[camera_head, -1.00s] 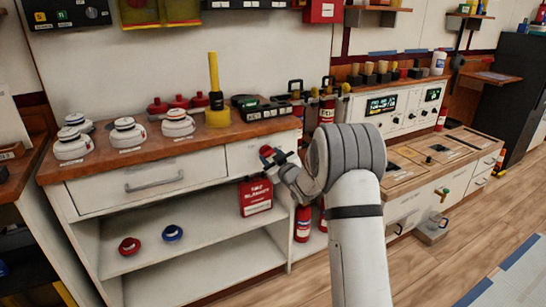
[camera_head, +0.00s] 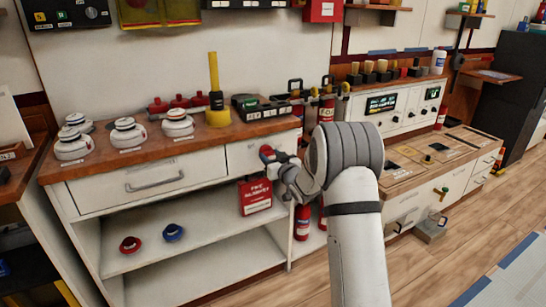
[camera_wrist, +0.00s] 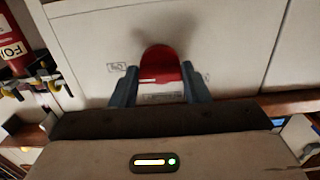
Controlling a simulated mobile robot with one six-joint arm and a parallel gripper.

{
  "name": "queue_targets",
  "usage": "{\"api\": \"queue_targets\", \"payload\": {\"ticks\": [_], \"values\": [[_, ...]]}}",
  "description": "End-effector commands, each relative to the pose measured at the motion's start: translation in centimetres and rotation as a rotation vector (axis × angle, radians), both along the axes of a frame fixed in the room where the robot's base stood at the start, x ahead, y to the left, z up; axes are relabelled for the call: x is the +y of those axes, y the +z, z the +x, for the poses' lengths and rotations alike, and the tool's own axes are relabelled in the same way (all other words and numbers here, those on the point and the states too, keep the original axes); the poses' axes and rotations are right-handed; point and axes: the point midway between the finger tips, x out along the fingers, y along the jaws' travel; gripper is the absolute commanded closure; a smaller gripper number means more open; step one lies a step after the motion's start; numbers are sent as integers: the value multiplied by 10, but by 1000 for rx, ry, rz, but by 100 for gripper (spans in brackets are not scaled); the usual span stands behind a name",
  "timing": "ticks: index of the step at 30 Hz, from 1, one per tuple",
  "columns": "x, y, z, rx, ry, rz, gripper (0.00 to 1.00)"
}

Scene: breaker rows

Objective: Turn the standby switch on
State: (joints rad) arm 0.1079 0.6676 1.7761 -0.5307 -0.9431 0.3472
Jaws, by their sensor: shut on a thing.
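A round red switch knob (camera_wrist: 160,62) is mounted on the white cabinet front, with a small label below it too blurred to read. I cannot confirm from the label that it is the standby switch. My gripper (camera_wrist: 160,88) has one finger on each side of the knob's lower part and is shut on it. In the head view the knob (camera_head: 267,153) shows at the right drawer panel, just left of my gripper (camera_head: 277,163). The fingers hide part of the knob's sides.
A wooden counter (camera_head: 95,170) above carries white detectors and a yellow post (camera_head: 214,90). Fire extinguishers (camera_head: 303,222) stand to the right. An open shelf (camera_head: 205,245) lies below left.

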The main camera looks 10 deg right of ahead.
Motion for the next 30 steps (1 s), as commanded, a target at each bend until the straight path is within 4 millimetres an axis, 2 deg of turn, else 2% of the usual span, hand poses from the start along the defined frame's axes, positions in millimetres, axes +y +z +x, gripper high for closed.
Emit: {"api": "queue_targets", "payload": {"ticks": [4,5,12,22,30], "values": [[-2,3,1,-5,-4,3,81],[-2,3,1,-5,-4,3,57],[-1,2,1,-4,-2,1,37],[-2,2,-5,-1,-1,-1,36],[-16,3,-46,-1,-3,0,36]]}}
